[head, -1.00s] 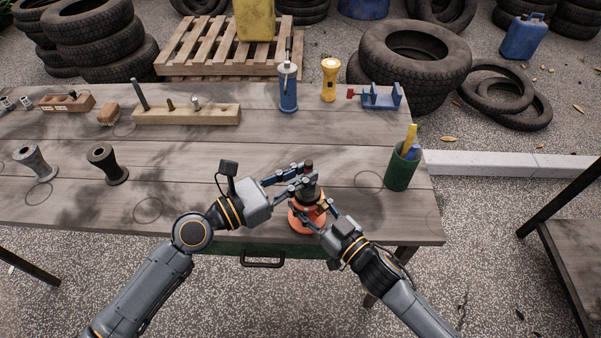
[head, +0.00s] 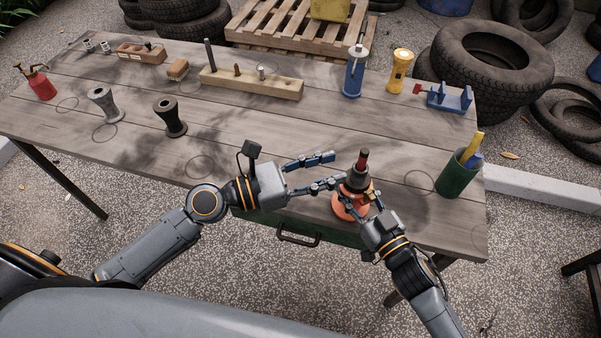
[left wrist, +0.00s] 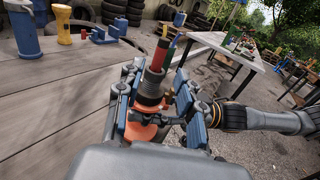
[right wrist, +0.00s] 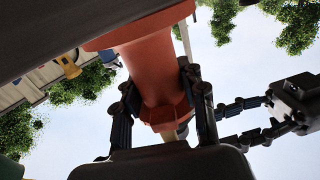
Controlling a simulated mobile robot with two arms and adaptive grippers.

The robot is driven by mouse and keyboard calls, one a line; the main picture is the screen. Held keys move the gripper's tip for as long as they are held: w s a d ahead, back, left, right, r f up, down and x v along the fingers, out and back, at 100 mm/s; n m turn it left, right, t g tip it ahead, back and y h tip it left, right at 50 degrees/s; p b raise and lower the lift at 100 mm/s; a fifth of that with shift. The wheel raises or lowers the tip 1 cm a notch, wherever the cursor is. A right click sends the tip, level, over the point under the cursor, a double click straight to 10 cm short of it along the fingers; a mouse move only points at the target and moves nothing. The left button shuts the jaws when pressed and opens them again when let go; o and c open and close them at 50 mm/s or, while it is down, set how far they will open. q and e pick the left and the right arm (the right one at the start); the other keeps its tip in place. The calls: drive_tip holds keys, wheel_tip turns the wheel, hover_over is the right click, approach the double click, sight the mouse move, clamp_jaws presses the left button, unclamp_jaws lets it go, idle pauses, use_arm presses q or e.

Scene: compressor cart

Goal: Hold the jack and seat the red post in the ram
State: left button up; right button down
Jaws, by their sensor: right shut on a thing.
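The orange jack (head: 347,209) stands near the table's front edge, with a dark ram collar (head: 356,182) on top. The red post (head: 363,161) stands upright in the collar. It also shows in the left wrist view (left wrist: 157,62), with a dark upper end; how deep it sits is hidden. My left gripper (head: 338,168) is open, its fingers spread just left of the post and collar. My right gripper (head: 364,194) is shut on the jack's body from the front right. In the right wrist view, its fingers flank the orange body (right wrist: 155,80).
A green cup (head: 458,176) with yellow and blue items stands to the right. A blue cylinder (head: 353,76), yellow flashlight (head: 400,71) and wooden block with pegs (head: 252,83) are at the back. Two dark spools stand left. The table between is mostly clear.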

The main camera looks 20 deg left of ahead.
use_arm(q)
drive_tip(key=v, duration=0.6)
use_arm(e)
drive_tip(key=c, duration=0.7)
unclamp_jaws()
